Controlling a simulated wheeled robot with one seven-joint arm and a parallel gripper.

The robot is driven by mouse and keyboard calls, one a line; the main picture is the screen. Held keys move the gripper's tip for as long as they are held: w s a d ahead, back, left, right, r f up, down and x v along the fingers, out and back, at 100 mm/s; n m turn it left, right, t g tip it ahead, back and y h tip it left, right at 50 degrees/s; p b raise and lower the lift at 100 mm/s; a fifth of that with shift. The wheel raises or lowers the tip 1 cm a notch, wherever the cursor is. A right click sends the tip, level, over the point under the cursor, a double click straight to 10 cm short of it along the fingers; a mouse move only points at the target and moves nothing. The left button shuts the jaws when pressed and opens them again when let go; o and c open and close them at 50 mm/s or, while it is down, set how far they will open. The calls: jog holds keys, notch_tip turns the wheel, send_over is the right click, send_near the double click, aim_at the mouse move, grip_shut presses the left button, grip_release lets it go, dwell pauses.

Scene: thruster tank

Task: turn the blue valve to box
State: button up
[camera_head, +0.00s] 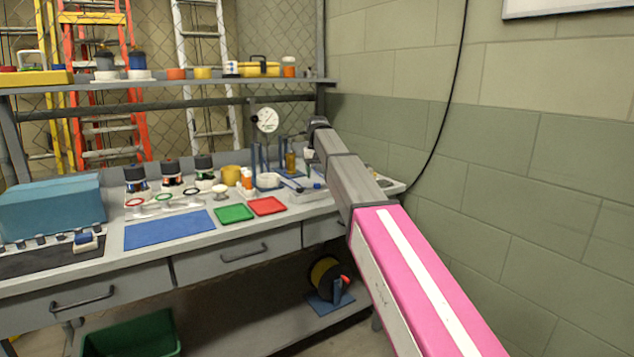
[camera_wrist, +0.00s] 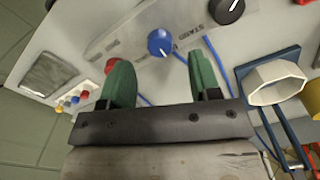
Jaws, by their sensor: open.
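The blue valve (camera_wrist: 160,42) is a round blue knob on a pale plate, ahead of the gap between my fingers in the wrist view. A printed label near it reads roughly "STAND", and blue lines run beside it. My gripper (camera_wrist: 159,66) is open, with two green fingers spread apart and nothing between them. The fingers appear short of the knob, one to each side of its line; I see no contact. In the head view my arm reaches to the back right of the bench and I cannot make out the blue valve there.
A black knob (camera_wrist: 230,9) and a red knob (camera_wrist: 112,65) flank the valve. A white cup in a blue holder (camera_wrist: 272,84) stands at the right. The bench (camera_head: 300,208) carries a gauge (camera_head: 267,120), green tray (camera_head: 234,214) and red tray (camera_head: 267,206). A block wall (camera_head: 520,150) stands right.

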notch_tip(320, 180, up, 7)
jog(key=shift+f, duration=0.15)
jog(key=shift+s, duration=0.1)
dwell(0.3)
